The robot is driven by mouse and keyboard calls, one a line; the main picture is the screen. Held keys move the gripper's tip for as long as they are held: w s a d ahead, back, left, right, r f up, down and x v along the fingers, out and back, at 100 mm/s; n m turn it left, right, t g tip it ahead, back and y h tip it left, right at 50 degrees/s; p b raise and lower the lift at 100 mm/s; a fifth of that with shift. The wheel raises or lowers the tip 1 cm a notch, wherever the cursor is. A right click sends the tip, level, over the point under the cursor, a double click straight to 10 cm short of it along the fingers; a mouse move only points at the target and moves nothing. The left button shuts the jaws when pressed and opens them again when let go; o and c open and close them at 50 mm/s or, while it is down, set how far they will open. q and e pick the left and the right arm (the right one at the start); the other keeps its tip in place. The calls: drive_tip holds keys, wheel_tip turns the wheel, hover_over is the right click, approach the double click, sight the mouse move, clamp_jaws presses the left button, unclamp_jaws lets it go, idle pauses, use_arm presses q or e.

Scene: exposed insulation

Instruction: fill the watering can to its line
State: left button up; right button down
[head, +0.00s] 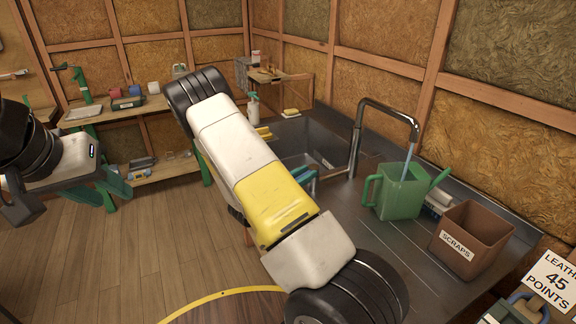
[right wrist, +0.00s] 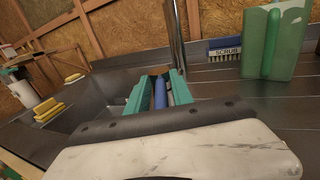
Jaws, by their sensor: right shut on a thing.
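The green watering can (head: 398,192) stands upright on the metal counter under the end of the curved tap (head: 388,108). A thin blue stream (head: 408,160) runs from the tap's mouth into the can's top. The water level and the line cannot be made out. The can also shows at the right of the right wrist view (right wrist: 275,45). My right gripper (right wrist: 158,92) is shut on a blue handle (right wrist: 160,95) beside the tap's base; my arm mostly hides this in the head view. My left gripper (head: 68,190) is open and empty over the floor, far from the can.
The sink (head: 300,140) lies left of the tap. A brown SCRAPS bin (head: 470,240) stands right of the can. A scrub brush (right wrist: 225,50) lies behind the can. Yellow sponges (right wrist: 48,108) and a spray bottle (head: 253,108) are at the sink's far side.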

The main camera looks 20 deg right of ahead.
drive_tip(key=c, duration=1.4)
unclamp_jaws()
drive_tip(key=v, duration=0.7)
drive_tip(key=shift+s+a, duration=0.15)
drive_tip(key=shift+a, duration=0.25)
